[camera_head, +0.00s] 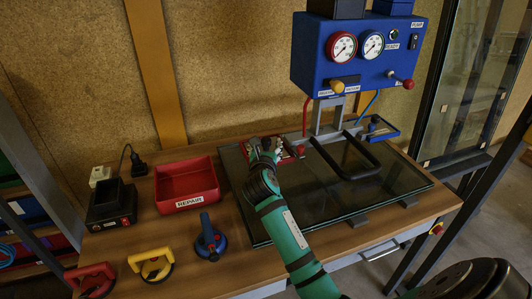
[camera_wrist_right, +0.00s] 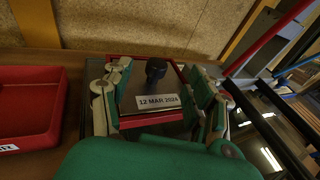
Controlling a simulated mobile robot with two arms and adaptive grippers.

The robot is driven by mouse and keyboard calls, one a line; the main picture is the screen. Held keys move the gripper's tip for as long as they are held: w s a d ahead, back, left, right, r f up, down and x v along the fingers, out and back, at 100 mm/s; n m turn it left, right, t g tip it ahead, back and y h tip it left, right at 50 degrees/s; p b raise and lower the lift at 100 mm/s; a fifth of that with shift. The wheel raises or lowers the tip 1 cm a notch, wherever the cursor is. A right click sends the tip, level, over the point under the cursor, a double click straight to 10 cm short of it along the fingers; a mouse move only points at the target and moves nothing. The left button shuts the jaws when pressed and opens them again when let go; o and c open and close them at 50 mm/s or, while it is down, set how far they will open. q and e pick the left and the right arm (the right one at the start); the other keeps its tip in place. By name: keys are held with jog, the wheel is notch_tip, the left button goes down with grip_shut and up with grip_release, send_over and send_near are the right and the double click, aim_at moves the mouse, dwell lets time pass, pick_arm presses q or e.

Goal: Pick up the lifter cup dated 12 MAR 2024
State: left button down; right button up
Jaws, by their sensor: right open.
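In the right wrist view a white label reading 12 MAR 2024 (camera_wrist_right: 158,101) lies at the front of a red-edged tray (camera_wrist_right: 150,121). My right gripper (camera_wrist_right: 160,82) is open, one finger on each side of the label and dark part, holding nothing. In the head view the right gripper (camera_head: 270,146) is over the red tray (camera_head: 292,152) and partly hides it. My left gripper is not in view.
A dark glass pane (camera_head: 390,190) with a black handle frame (camera_head: 345,165) covers the right bench. A blue tray (camera_head: 384,134) stands behind it. A blue gauge box (camera_head: 355,55) hangs above. A red REPAIR bin (camera_head: 186,184) and red, yellow and blue lifters (camera_head: 210,240) stand left.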

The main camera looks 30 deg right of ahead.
aim_at(266, 141)
jog(key=x, duration=0.2)
jog(key=shift+w+d+f, duration=0.1)
jog(key=shift+w+d, duration=0.15)
jog(key=shift+w, duration=0.05)
jog(key=x, duration=0.2)
jog(key=f+x, duration=0.1)
jog(key=x, duration=0.2)
jog(key=shift+c, duration=0.8)
grip_shut()
jog(key=shift+r, duration=0.1)
